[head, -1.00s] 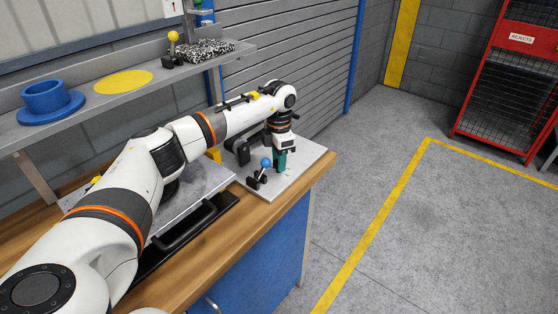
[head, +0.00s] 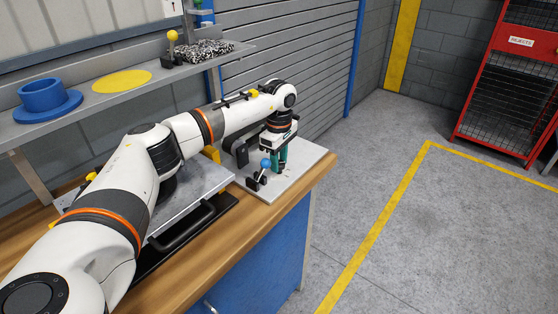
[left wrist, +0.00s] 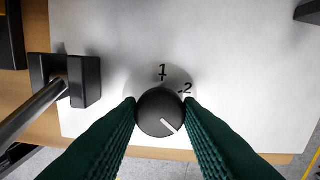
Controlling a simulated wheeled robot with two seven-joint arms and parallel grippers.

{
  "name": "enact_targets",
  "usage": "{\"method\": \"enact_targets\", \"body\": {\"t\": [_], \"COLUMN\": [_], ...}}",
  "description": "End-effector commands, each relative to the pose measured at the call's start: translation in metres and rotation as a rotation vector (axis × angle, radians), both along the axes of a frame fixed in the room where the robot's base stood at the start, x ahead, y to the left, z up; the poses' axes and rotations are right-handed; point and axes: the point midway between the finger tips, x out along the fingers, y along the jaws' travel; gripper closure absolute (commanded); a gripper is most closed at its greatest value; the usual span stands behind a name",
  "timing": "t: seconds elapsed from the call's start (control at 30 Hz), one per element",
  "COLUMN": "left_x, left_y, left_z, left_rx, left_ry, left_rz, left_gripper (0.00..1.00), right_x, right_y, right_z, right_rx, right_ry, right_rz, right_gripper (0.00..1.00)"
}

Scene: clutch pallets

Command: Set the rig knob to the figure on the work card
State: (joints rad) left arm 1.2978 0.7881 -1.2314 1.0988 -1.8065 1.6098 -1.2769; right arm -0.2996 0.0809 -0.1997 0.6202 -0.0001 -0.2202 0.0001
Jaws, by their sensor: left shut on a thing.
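The rig knob (left wrist: 152,103) is a round dark knob on a pale plate in the left wrist view. Its white pointer line slants toward the lower right. The figures 1 and 2 (left wrist: 187,88) are printed above and to the upper right of it; any others are hidden. My left gripper (left wrist: 160,113) is shut on the knob, one green finger on each side. In the head view the left gripper (head: 280,162) points down at the rig plate (head: 307,161), hiding the knob. I cannot make out a readable work card. My right gripper is not in view.
A blue-balled lever (head: 265,165) stands just left of the gripper on the plate. A grey slab with a black handle (head: 182,228) lies on the wooden bench (head: 262,210). A shelf (head: 120,92) above holds a blue flanged cup (head: 45,97) and yellow disc (head: 122,80).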

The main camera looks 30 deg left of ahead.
Motion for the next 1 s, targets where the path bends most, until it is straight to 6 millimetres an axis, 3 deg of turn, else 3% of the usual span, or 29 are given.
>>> {"method": "enact_targets", "body": {"t": [0.6, 1.0], "left_x": [0.0012, 0.0009], "left_y": [-0.0001, -0.0002], "left_z": [0.0018, 0.0017], "left_rx": [0.000, 0.000], "left_ry": [-0.006, -0.005], "left_rz": [-0.574, -0.818], "left_gripper": [0.91, 0.91], "right_x": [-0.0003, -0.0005], "right_y": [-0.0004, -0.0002], "right_z": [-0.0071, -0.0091], "right_rx": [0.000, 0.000], "right_ry": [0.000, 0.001], "right_rz": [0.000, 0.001], "right_gripper": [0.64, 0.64]}}
